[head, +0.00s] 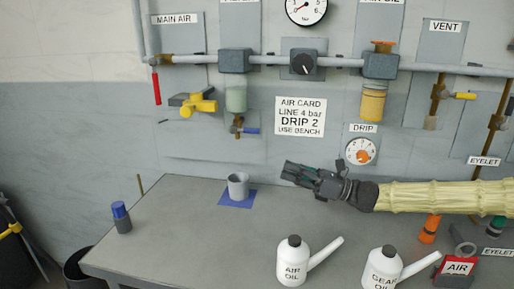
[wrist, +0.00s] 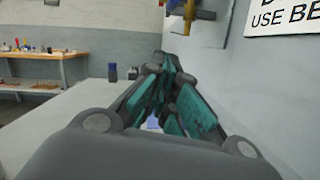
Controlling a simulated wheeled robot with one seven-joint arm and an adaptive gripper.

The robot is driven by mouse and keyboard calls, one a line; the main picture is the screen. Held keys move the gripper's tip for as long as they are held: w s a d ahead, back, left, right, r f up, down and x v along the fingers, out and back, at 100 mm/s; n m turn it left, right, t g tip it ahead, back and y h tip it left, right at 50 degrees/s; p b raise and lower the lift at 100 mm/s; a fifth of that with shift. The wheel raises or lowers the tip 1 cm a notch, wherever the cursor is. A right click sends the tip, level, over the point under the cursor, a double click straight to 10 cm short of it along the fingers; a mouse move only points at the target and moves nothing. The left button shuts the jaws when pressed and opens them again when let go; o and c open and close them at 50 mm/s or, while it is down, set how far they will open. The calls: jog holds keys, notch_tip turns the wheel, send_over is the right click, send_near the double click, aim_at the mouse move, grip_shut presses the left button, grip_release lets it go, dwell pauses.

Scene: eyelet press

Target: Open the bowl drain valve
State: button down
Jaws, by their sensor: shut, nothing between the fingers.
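The clear greenish bowl (head: 236,99) hangs under a dark filter head on the wall pipe. Below it is a small brass drain valve (head: 237,122) with a blue lever (head: 250,130) that points right, roughly level. My gripper (head: 288,170) is shut and empty, to the right of and below the drain valve in the head view, apart from it. In the wrist view my gripper's fingers (wrist: 165,68) are together and point away from the camera. A brass fitting (wrist: 189,14) shows at the top of the wrist view, partly cut off.
A grey cup (head: 238,185) stands on a blue mat below the bowl. A blue-capped container (head: 121,217) is at the bench's left. An air oil can (head: 293,262) and a second can (head: 382,270) stand in front. A yellow valve (head: 199,104) is left of the bowl.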

aim_at(246, 131)
jog(key=shift+d, duration=0.1)
jog(key=w+a+r+p, duration=0.2)
jog(key=a+r, duration=0.4)
jog(key=a, duration=0.3)
jog(key=shift+w+r, duration=0.15)
jog(key=shift+w, duration=0.75)
jog(key=shift+r, duration=0.2)
